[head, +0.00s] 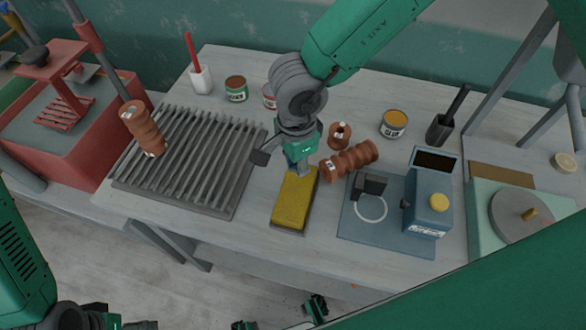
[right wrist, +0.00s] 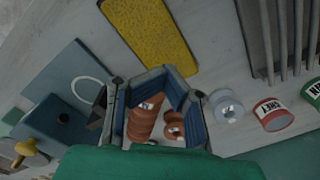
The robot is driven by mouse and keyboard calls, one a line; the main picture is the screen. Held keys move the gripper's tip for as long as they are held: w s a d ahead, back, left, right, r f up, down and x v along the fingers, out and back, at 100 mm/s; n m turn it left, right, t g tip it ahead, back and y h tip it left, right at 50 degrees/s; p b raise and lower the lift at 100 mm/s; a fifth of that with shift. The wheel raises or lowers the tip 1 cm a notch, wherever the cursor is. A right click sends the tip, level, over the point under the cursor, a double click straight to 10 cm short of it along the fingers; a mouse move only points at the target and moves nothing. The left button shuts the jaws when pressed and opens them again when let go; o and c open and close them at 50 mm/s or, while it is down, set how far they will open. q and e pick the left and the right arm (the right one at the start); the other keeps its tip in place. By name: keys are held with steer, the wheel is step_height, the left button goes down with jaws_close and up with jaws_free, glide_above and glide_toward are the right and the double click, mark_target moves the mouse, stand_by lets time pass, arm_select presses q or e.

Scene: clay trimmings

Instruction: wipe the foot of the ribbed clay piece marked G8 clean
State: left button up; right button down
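Three ribbed brown clay pieces show in the head view. One lies tilted on the slatted rack (head: 180,165) with a white tag near its upper end (head: 131,112). One lies on its side right of the sponge (head: 352,161), also tagged, and a shorter one (head: 340,131) is behind it. I cannot read the tags, so I cannot tell which is G8. A yellow sponge (head: 295,198) lies flat in front. My right gripper (head: 284,163) is open and empty at the sponge's far end. Its fingers (right wrist: 155,105) frame the lying piece (right wrist: 142,122) and short piece (right wrist: 173,128), both beyond them.
A blue device (head: 428,205) on a blue plate stands right of the sponge. A labelled tin (head: 393,124) and a dark holder (head: 438,130) are behind. Tins and a white cup (head: 201,80) stand behind the rack. A red press (head: 70,120) is left, a round wheel (head: 520,214) right.

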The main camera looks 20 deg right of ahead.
steer(key=shift+w+d, duration=0.35)
steer(key=shift+w, duration=0.5)
steer(key=shift+w+d, duration=0.55)
steer(key=shift+s+a, duration=0.8)
steer(key=shift+s, duration=0.3)
steer(key=shift+s+a, duration=0.75)
steer(key=shift+s, duration=0.4)
steer(key=shift+s+a, duration=0.8)
steer(key=shift+s, duration=0.3)
steer(key=shift+w+d, duration=0.75)
steer(key=shift+w, duration=0.35)
steer(key=shift+w+d, duration=0.8)
steer(key=shift+w, duration=0.35)
steer(key=shift+w+d, duration=0.75)
steer(key=shift+w, duration=0.35)
step_height(320, 180, up, 7)
